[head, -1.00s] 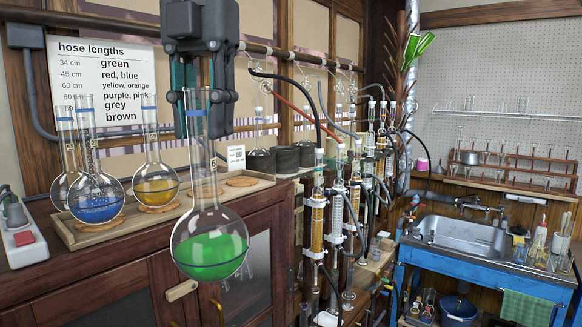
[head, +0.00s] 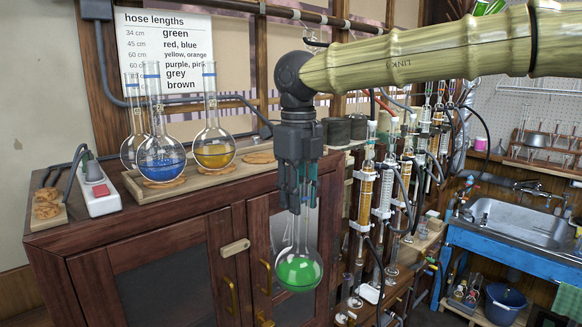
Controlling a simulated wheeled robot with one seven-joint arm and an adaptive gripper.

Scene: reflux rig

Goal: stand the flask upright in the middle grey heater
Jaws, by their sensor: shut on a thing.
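The round flask with green liquid (head: 299,271) hangs upright below my gripper (head: 296,203) in front of the wooden cabinet. My gripper points down and is shut on the flask's neck. Part of the neck is hidden by the fingers. Grey heaters, dark and cylindrical, stand in a row on the cabinet top, behind and right of my gripper. Two show: one just right of my gripper (head: 336,131) and one farther right (head: 358,127). A third is hidden behind my gripper, so the middle one appears to be the nearer of these two. The flask is apart from them.
Glass columns and hoses (head: 386,185) crowd the right, near a blue sink bench (head: 500,247).

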